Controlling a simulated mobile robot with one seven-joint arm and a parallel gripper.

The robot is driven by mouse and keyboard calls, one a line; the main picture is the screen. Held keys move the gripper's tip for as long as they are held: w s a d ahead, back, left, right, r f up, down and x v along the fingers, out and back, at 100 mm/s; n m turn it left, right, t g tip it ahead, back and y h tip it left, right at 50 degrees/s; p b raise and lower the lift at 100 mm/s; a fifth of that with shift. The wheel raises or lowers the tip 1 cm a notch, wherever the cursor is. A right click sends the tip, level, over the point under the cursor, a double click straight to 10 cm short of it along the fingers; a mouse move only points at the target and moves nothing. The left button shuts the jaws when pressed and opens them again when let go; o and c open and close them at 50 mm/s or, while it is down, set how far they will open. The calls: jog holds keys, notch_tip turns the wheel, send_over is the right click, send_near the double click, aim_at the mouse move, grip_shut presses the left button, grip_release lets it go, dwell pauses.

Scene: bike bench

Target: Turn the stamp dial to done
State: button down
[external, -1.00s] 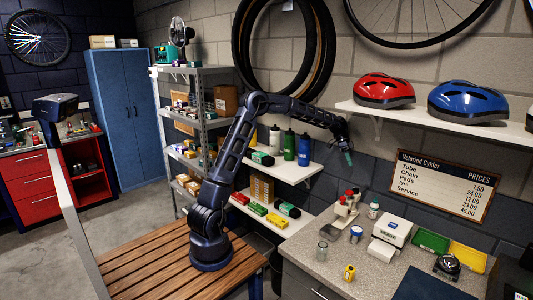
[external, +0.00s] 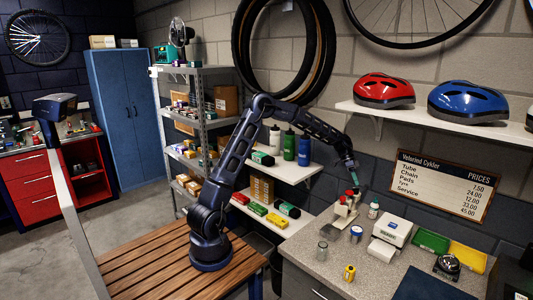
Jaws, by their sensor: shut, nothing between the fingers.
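A light-coloured stand with red-topped pieces (external: 344,209), which look like stamps, is on the grey worktop. A dial on it is too small to make out, and its setting cannot be read. My gripper (external: 356,183) points down just above and behind the red tops, shut and empty. Whether it touches them cannot be told. A dark round piece with a silvery top (external: 447,265) is at the right of the worktop; I cannot tell if it is a dial.
A small white-capped bottle (external: 373,210) stands close right of the stand. A white machine (external: 391,230), glass jar (external: 322,251), blue-labelled can (external: 355,234) and yellow item (external: 349,273) are nearby. Green (external: 430,242) and yellow (external: 467,256) trays lie right. A helmet shelf (external: 440,123) is above.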

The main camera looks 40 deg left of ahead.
aim_at(356, 190)
jog(key=shift+s+d, duration=0.55)
jog(key=shift+s, duration=0.25)
jog(key=shift+d+m, duration=0.2)
jog(key=shift+m, duration=0.1)
jog(key=shift+s+d+f+m+g, duration=0.1)
jog(key=shift+s+d+m+g, duration=0.15)
jog(key=shift+m+g, duration=0.25)
jog(key=m+g, duration=0.1)
jog(key=m+y, duration=0.1)
jog(key=m, duration=0.1)
jog(key=shift+d+g+y, duration=0.25)
jog(key=shift+g+y, duration=0.05)
jog(key=shift+g, duration=0.1)
jog(key=shift+d, duration=0.1)
